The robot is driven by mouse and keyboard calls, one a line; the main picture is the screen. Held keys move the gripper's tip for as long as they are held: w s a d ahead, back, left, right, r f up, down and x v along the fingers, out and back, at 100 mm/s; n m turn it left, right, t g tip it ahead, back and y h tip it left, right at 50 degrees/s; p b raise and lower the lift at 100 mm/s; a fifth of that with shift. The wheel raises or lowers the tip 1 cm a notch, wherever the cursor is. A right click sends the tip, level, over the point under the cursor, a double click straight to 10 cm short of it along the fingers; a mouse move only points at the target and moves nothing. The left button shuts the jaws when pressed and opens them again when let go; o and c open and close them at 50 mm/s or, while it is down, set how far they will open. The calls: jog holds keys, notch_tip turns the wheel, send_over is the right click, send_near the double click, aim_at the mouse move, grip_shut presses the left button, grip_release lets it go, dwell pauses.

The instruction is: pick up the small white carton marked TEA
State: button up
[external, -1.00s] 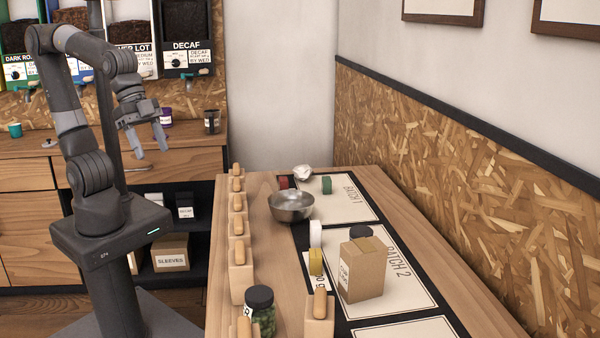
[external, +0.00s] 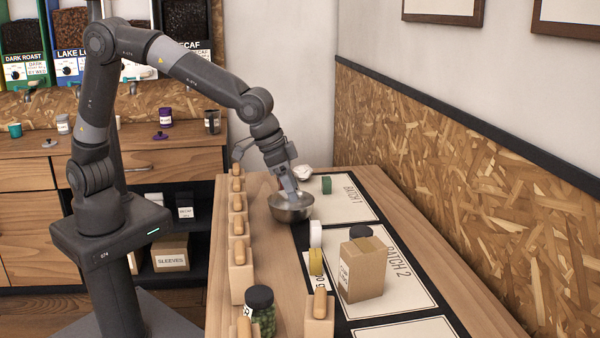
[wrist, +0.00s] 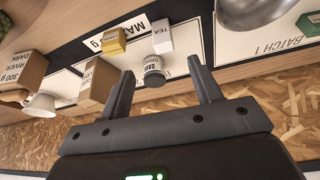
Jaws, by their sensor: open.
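The small white carton marked TEA (wrist: 162,37) stands on the black strip by the printed mats in the wrist view, label visible. It also shows in the external view (external: 315,235), beyond a yellow item. My gripper (wrist: 160,66) is open with nothing between its fingers. In the external view my gripper (external: 291,194) is over or beside the metal bowl (external: 291,212), farther back than the carton. In the wrist view the carton appears beyond the fingertips, close to a grey tin with a dark lid (wrist: 153,68).
A yellow carton (wrist: 112,42) stands close beside the TEA carton. A brown box (external: 362,272) and the dark-lidded tin are nearby on the BATCH 2 mat. Wooden-handled blocks (external: 239,240) line the left table edge. A chipboard wall (external: 470,190) bounds the right.

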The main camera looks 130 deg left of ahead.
aim_at(316, 223)
jog(key=shift+n, duration=0.3)
jog(key=w+a+f, duration=0.1)
jog(key=f, duration=0.1)
jog(key=w+a+f, duration=0.1)
jog(key=f, duration=0.2)
jog(key=w+a+f, duration=0.2)
jog(key=f, duration=0.1)
jog(key=x, duration=0.4)
jog(key=shift+d+f, duration=0.2)
jog(key=shift+d, duration=0.15)
jog(key=shift+w+a+f+y, duration=0.15)
jog(key=shift+f+y, duration=0.15)
jog(key=shift+f, duration=0.15)
jog(key=c, duration=1)
jog(key=shift+r, duration=0.15)
jog(key=shift+c, duration=0.2)
